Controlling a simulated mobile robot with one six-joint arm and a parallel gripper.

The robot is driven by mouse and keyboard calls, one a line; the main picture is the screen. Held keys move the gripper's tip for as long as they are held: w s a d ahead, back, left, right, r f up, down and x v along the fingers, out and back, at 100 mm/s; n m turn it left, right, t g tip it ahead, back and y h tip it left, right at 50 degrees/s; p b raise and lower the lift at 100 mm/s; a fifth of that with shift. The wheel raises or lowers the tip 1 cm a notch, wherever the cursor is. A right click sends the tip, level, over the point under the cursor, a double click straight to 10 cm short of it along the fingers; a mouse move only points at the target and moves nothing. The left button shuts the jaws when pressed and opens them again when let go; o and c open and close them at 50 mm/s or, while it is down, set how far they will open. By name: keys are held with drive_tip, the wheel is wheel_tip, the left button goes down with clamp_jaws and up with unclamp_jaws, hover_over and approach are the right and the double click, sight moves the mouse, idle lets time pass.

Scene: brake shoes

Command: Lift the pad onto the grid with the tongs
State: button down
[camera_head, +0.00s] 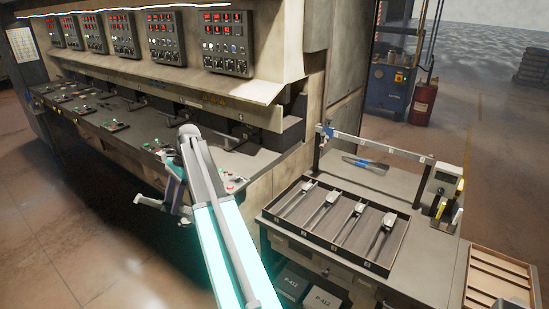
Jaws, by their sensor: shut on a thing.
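My arm reaches up from the bottom middle, and my gripper (172,194) is beside the front edge of the long machine bench. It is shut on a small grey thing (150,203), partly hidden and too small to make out. A blue-handled tool (365,164), which may be tongs, lies on the side table behind the tray. A slatted wooden rack (502,264) stands at the lower right. I cannot tell which thing is the grid, and no pad can be made out for certain.
A divided tray (296,238) with several scoop-like tools sits on the side table (395,181). A beam device (372,143) and a grey display unit (443,184) stand there too. Control panels (228,43) line the machine. Boxes (322,298) sit below. Open floor lies at left.

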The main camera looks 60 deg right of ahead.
drive_tip(key=s+d+r+m+t+h+p, duration=0.1)
drive_tip(key=s+d+m, duration=0.3)
drive_tip(key=d, duration=0.9)
drive_tip(key=s+d+r+m+t+h, duration=0.1)
drive_tip(key=s+d+m, duration=0.4)
drive_tip(key=d, duration=0.8)
drive_tip(key=s+d+r+m+t+h+p, duration=0.1)
drive_tip(key=s+d+m, duration=0.3)
drive_tip(key=d, duration=1)
drive_tip(key=s+r+t+h, duration=0.1)
drive_tip(key=s, duration=0.1)
drive_tip(key=shift+s+m+p, duration=0.3)
drive_tip(key=shift+p, duration=0.05)
drive_tip(key=shift+d+f, duration=0.1)
drive_tip(key=shift+f, duration=0.1)
wheel_tip(320, 180, down, 10)
drive_tip(key=b, duration=0.6)
drive_tip(key=shift+r+b, duration=0.15)
drive_tip(key=shift+b, duration=0.25)
drive_tip(key=c, duration=1.5)
unclamp_jaws()
